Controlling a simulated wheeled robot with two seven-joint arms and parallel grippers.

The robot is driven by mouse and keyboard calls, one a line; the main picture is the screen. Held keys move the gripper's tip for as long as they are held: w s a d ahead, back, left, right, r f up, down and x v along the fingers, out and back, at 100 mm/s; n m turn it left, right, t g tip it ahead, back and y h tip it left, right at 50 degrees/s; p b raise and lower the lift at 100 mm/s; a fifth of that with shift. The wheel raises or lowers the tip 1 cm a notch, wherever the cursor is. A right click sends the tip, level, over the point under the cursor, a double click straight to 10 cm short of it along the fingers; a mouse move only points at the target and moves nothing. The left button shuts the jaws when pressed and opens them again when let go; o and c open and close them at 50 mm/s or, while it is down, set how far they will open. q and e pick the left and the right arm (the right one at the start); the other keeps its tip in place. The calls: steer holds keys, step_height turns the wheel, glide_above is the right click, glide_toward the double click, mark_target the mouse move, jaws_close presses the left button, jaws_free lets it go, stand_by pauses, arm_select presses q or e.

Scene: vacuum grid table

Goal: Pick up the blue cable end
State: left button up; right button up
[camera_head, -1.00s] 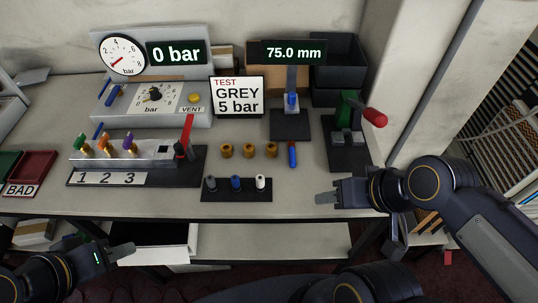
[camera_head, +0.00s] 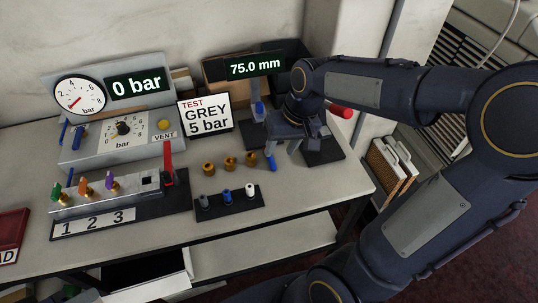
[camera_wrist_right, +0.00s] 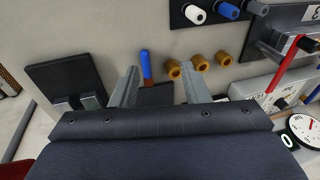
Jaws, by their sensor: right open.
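A black rack (camera_head: 212,211) on the table holds a grey, a blue and a white piece upright. Its blue piece (camera_head: 227,197) is in the middle; it also shows at the top of the right wrist view (camera_wrist_right: 228,9). A separate blue piece with a red end (camera_head: 271,162) is on the table by the brass fittings. My right gripper (camera_head: 283,148) is open and empty, pointing down.
Brass fittings (camera_head: 230,163) stand behind the rack. A sign (camera_head: 206,117) reads TEST GREY 5 bar. A pressure panel (camera_head: 118,138) and a red-levered manifold (camera_head: 100,200) stand left. My right arm partly hides the red-handled tool (camera_head: 340,111). The table's front right is clear.

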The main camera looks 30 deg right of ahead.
steer(key=w+f, duration=0.1)
steer(key=w, duration=0.1)
steer(key=w+d+f+g+h+p, duration=0.1)
steer(key=w+f, duration=0.1)
steer(key=w, duration=0.1)
steer(key=w+f+h, duration=0.1)
steer(key=w, duration=0.2)
steer(key=shift+w+d+f+g+p, duration=0.1)
steer(key=shift+d+f+g+p, duration=0.05)
steer(key=shift+d+g+p, duration=0.2)
steer(key=shift+w+d+f, duration=0.1)
steer(key=shift+w+f, duration=0.1)
steer(key=shift+f, duration=0.05)
step_height(320, 180, down, 8)
steer(key=shift+r+p, duration=0.1)
steer(key=shift+p, duration=0.45)
steer(key=shift+c, duration=0.3)
jaws_close()
